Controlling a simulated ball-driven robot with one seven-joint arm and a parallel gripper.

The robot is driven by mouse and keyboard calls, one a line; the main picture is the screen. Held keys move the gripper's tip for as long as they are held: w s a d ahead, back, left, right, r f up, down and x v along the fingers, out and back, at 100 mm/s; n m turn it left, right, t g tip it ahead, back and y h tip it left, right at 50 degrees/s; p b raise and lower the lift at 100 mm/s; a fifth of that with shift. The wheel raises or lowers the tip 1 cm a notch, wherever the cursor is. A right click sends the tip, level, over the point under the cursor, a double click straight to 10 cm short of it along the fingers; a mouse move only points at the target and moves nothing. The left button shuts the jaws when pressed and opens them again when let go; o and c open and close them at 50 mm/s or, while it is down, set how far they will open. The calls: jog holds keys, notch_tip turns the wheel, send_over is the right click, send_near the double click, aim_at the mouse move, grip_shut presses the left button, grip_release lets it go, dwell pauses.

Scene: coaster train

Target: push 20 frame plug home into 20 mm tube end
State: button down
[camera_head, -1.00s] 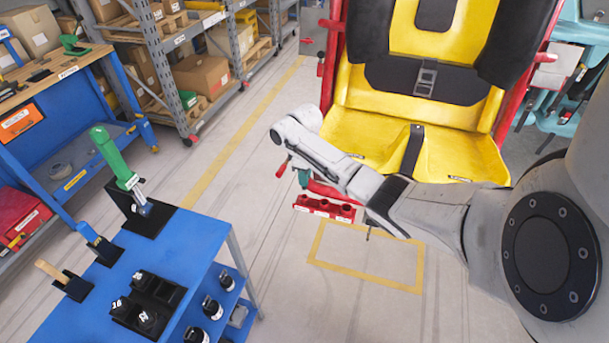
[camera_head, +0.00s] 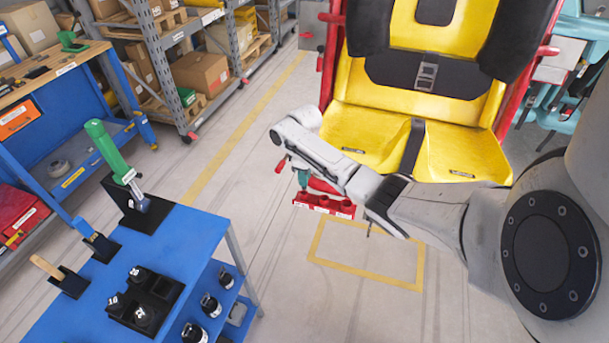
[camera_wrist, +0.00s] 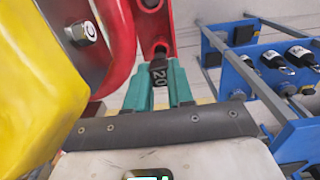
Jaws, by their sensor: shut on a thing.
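My gripper (camera_wrist: 159,88) has teal fingers and is shut on a black plug (camera_wrist: 159,73) marked 20, seen in the wrist view. The plug lies in line with the lower opening of a red part with round holes (camera_wrist: 155,22). Its far end is close to that opening, but I cannot tell how deep it sits. In the head view the red part (camera_head: 323,204) is below the yellow seat, and a teal finger (camera_head: 303,178) shows beside it. The plug is hidden there by my arm.
A yellow seat (camera_head: 430,140) in a red frame stands close behind my arm. A blue cart (camera_head: 190,245) at left holds a green-handled tool (camera_head: 108,147) and a black tray (camera_head: 150,290) of plugs. Floor between cart and seat is clear.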

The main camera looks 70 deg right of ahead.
jog(key=shift+f+b, duration=1.35)
jog(key=shift+f, duration=1.1)
dwell(1.1)
jog(key=c, duration=0.9)
grip_release()
jog(key=shift+r, duration=0.1)
jog(key=shift+c, duration=0.2)
jog(key=shift+o, duration=0.6)
jog(key=shift+d+r, duration=0.1)
jog(key=shift+r, duration=0.05)
